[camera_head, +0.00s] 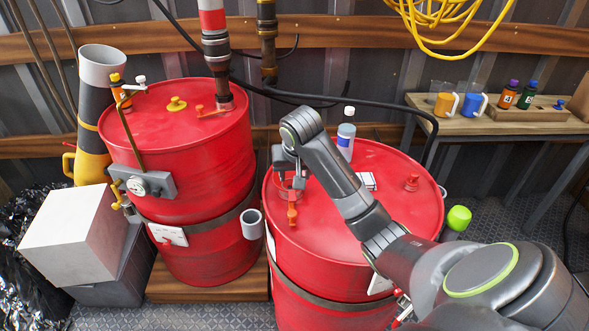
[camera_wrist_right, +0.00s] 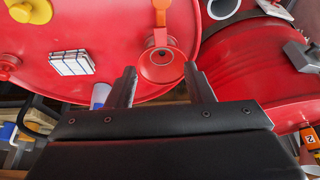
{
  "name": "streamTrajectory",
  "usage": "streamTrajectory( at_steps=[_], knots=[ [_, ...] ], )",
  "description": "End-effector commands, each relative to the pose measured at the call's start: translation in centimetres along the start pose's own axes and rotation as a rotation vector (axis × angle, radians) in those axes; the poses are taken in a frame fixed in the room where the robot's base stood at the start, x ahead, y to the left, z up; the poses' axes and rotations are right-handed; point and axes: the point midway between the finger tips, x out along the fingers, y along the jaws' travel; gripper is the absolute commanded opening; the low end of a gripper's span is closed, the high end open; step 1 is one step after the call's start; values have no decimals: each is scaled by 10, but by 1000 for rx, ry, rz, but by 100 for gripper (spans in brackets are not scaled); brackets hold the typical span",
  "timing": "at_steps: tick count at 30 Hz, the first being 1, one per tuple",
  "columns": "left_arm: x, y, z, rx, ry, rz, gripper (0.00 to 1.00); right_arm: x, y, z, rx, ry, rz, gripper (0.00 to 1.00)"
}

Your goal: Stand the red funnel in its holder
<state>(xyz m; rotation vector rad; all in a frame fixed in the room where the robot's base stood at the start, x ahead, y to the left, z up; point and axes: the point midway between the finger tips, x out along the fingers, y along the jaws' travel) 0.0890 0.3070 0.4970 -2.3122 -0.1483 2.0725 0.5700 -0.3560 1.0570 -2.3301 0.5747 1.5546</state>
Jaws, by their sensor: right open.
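The red funnel (camera_wrist_right: 162,64) is in the right wrist view, its dark hole facing the camera and an orange tab (camera_wrist_right: 160,30) beside it. In the head view the funnel (camera_head: 290,184) is on the right drum's top near its left edge, partly hidden by my gripper. My right gripper (camera_head: 287,174) is open above it. In the wrist view the fingertips (camera_wrist_right: 160,76) are on either side of the funnel's near edge, with no grip visible. A grey open ring (camera_head: 251,223), possibly the holder, is at the right drum's left side; it shows in the wrist view (camera_wrist_right: 226,8). My left gripper is not in view.
The right drum (camera_head: 350,255) carries a clear bottle (camera_head: 346,135), a white block (camera_head: 367,181) and a red cap (camera_head: 411,182). A side table (camera_head: 460,122) holds mugs and small bottles.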

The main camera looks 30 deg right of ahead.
Motion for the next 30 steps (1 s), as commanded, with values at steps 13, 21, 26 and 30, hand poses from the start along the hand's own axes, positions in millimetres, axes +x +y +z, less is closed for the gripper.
streamTrajectory(
  at_steps=[13, 21, 26, 30],
  knots=[
    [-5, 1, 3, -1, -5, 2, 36, 44, -1, -6, 16, -6, 1, 47],
    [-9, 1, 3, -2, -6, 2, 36, 96, -1, -7, 15, -4, 1, 47],
    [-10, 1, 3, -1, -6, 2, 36, 124, -1, -7, 15, -4, 1, 47],
    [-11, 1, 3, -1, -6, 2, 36, 144, -2, -7, 13, -1, 0, 47]
  ],
)
